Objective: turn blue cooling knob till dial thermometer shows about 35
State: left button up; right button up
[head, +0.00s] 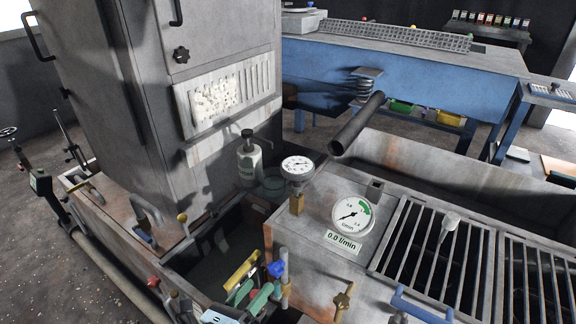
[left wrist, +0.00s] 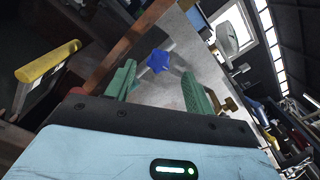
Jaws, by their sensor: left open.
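The blue star-shaped cooling knob (head: 276,269) sits on a pipe at the lower middle of the head view. In the left wrist view the knob (left wrist: 159,61) lies ahead, between the two green fingertips as seen there. My left gripper (head: 251,290) is open, its fingers near the knob; I cannot tell whether they touch it. The left wrist view shows the same gripper (left wrist: 159,72) with a gap between its fingers. A round white dial thermometer (head: 298,167) stands on a brass stem; its reading is too small to tell. My right gripper is not in view.
A larger gauge (head: 352,214) has a plate reading 0.0 l/min. A yellow handle (head: 242,270) stands just left of the knob. A brass valve (head: 343,298) is to the right. Barred grates (head: 432,255) cover the right. A dark pipe (head: 356,125) hangs behind.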

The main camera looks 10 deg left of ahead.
pick_arm(q)
jog(key=b+v, duration=0.1)
jog(key=v, duration=0.5)
dwell(0.7)
